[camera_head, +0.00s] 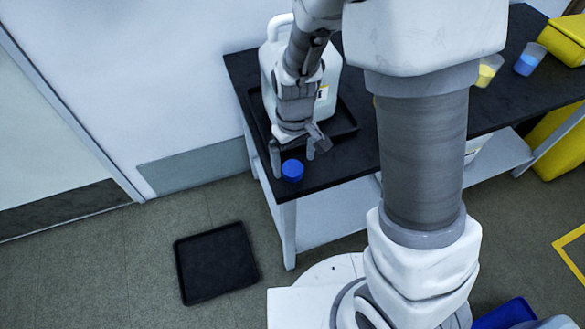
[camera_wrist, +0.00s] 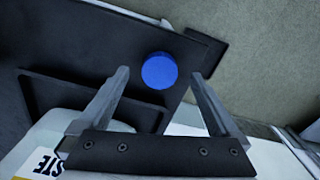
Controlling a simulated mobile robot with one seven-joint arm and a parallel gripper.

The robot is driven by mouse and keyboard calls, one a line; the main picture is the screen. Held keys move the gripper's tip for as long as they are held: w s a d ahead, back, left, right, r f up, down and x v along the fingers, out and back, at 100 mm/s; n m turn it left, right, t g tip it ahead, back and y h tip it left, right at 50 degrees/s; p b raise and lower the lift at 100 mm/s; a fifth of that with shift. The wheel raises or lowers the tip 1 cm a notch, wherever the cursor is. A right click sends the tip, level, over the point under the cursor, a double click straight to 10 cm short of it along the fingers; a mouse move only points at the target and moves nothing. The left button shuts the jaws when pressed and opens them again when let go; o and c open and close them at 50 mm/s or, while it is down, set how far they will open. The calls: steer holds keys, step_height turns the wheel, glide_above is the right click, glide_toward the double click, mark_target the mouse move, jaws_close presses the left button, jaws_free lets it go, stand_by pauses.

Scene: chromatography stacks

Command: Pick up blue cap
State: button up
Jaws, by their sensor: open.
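A small round blue cap (camera_head: 292,170) lies on the black bench top (camera_head: 345,165), close to its front left corner. My gripper (camera_head: 294,158) is above the bench, its two fingers spread apart with the cap showing between them. In the wrist view the blue cap (camera_wrist: 160,70) is seen just beyond and between the fingertips of my open gripper (camera_wrist: 160,75). Neither finger appears to touch the cap. Nothing is held.
A white jug (camera_head: 328,75) stands in a black tray (camera_head: 345,122) right behind my gripper. Beakers with yellow (camera_head: 488,70) and blue (camera_head: 527,62) liquid stand farther right on the bench. A black tray (camera_head: 215,262) lies on the floor at left.

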mark_target(294, 169)
step_height(294, 169, down, 3)
steer(key=shift+f+b, duration=0.15)
steer(key=shift+b, duration=0.15)
steer(key=c, duration=1.4)
